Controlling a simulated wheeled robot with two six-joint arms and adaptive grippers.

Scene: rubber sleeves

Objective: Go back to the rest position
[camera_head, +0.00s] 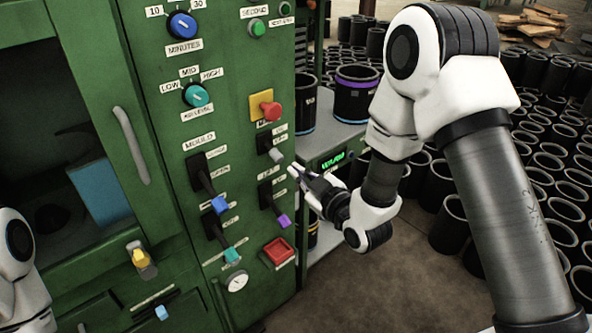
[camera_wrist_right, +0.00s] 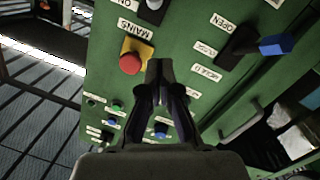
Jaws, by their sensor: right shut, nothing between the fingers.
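My right gripper (camera_head: 296,173) is shut and empty, in front of the green machine panel (camera_head: 235,120), near the levers on its right side. In the right wrist view its two fingers (camera_wrist_right: 160,68) meet at the tips, just beside the red mains button on a yellow plate (camera_wrist_right: 132,62). I cannot tell whether the tips touch the panel. My right arm comes in from the right. Part of my left arm shows at the lower left edge; its gripper is out of view.
The panel carries knobs, labels and several levers, with blue (camera_head: 220,204), teal (camera_head: 232,255) and purple (camera_head: 284,220) tips. Black sleeves (camera_head: 548,180) crowd the floor at the right. A grey shelf (camera_head: 330,135) holds a purple-banded sleeve (camera_head: 355,100). Bare floor (camera_head: 385,270) lies below my right arm.

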